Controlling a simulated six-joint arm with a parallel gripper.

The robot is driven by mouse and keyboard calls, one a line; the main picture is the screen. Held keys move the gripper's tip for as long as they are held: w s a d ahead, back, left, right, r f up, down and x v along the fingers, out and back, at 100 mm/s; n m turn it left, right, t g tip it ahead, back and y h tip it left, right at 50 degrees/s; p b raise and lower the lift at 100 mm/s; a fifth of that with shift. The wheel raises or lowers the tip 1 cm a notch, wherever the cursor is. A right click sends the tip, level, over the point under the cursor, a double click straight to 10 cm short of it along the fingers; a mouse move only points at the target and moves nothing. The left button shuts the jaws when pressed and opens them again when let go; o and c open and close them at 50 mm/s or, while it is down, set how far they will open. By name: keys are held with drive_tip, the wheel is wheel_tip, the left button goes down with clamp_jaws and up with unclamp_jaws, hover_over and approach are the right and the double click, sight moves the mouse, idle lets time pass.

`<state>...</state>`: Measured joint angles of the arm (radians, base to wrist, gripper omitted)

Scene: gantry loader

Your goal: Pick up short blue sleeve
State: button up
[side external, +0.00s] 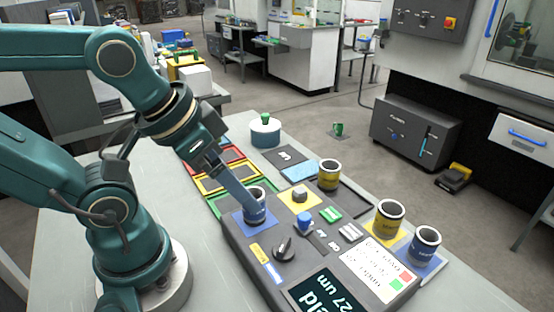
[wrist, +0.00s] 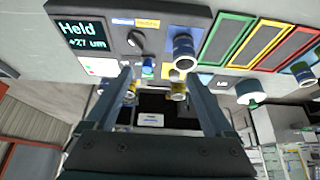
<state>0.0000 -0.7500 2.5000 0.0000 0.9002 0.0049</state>
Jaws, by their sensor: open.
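One blue sleeve (side external: 258,197) with a pale rim stands upright on a blue square of the dark panel; it also shows in the wrist view (wrist: 184,54), above the right fingertip. Another blue sleeve (side external: 424,246) stands upright at the panel's right end. I cannot tell which is shorter. My gripper (side external: 246,203) is open and reaches down at the first blue sleeve; in the side view a finger overlaps it and hides part of it. In the wrist view my gripper (wrist: 160,76) has parted fingers, and this sleeve is not clearly between them.
Yellow sleeves stand at the panel's far edge (side external: 329,175) and right end (side external: 389,218). The panel carries a dark knob (side external: 284,249) and a blue-topped button (side external: 304,222). Red, yellow and green frames (side external: 226,178) lie to the left.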

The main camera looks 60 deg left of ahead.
drive_tip(key=w+a+f+g, duration=0.1)
drive_tip(key=w+a+f+m+g, duration=0.1)
drive_tip(key=w+g, duration=0.1)
drive_tip(key=w+a+f+m+g, duration=0.1)
drive_tip(key=w+a+g, duration=0.1)
drive_tip(key=shift+w+a+f, duration=0.1)
drive_tip(key=shift+f, duration=0.2)
drive_tip(key=shift+a+f+g, duration=0.15)
drive_tip(key=shift+f+g, duration=0.15)
drive_tip(key=shift+f, duration=2.6)
clamp_jaws()
